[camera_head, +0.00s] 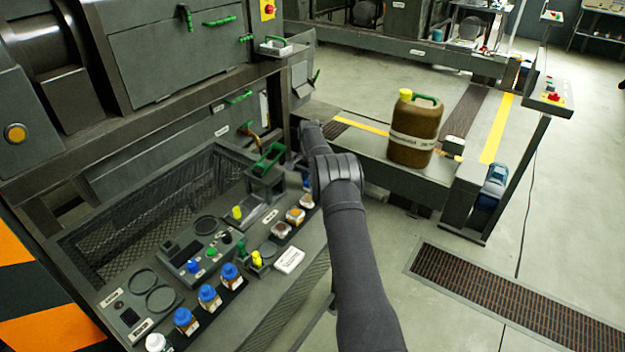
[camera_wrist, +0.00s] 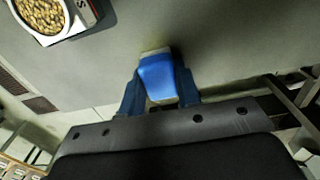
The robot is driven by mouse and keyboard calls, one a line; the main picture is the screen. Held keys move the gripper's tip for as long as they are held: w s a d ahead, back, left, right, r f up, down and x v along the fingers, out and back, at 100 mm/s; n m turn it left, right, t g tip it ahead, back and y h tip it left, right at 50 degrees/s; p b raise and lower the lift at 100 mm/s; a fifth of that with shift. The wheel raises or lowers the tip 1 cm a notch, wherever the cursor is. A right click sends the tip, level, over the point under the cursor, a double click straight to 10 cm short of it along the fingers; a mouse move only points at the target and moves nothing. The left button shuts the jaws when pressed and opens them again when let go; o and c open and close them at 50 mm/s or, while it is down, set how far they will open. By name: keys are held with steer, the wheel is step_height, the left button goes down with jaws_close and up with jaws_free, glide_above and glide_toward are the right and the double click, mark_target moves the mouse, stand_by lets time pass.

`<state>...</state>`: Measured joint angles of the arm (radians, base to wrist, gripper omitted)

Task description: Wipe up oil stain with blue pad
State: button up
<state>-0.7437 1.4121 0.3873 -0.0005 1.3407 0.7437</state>
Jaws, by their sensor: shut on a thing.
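The blue pad (camera_wrist: 157,76) is in the wrist view, between the two dark blue fingers of my gripper (camera_wrist: 158,92). My gripper is shut on it. The pad has a pale strip along its far edge and points toward a plain grey surface (camera_wrist: 225,40). I cannot tell whether the pad touches that surface. In the head view my arm reaches away toward the machine, and my gripper and the pad are hidden behind it. I cannot make out an oil stain in either view.
A round dish of seeds (camera_wrist: 42,14) is at the upper left of the wrist view. In the head view, a brown jug (camera_head: 414,133) stands on a ledge right of my arm. Blue-capped bottles (camera_head: 208,296) line the bench. A mesh basket (camera_head: 150,212) is at left.

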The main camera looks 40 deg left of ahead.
mark_target(303, 194)
steer(key=shift+s+r, duration=0.1)
steer(key=shift+s, duration=2.2)
step_height(303, 194, up, 8)
steer(key=shift+w, duration=0.1)
